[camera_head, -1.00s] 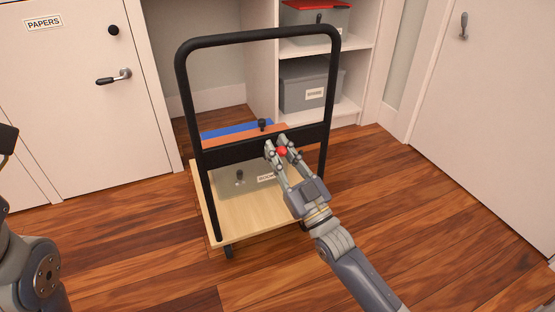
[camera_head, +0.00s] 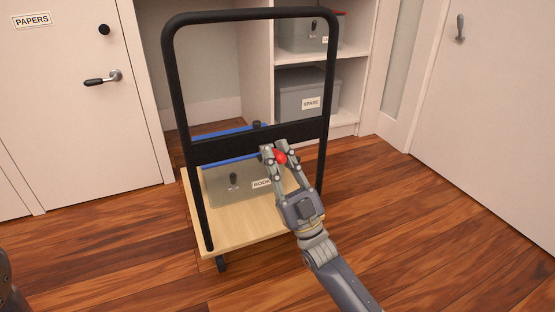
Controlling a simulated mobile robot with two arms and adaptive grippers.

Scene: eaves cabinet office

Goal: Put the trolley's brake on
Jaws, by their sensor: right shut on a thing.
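The trolley has a black tubular push frame (camera_head: 172,75) with a wide black crossbar (camera_head: 213,149) and a pale wooden deck (camera_head: 225,232). A red knob or lever end (camera_head: 279,156) shows at the right part of the crossbar; I take it for the brake control. My right gripper (camera_head: 279,153) is shut on this red piece, with a finger on either side of it. The rest of the lever is hidden by the fingers and crossbar. My left gripper is out of view; only a bit of my left arm shows at the lower left edge.
A grey box (camera_head: 215,187) with a blue rim and a partly hidden label sits on the deck. Behind stand white shelves (camera_head: 349,55) with a SPARE box (camera_head: 300,92). A PAPERS door (camera_head: 65,110) is at left, another door (camera_head: 490,110) at right. Wooden floor is clear at right.

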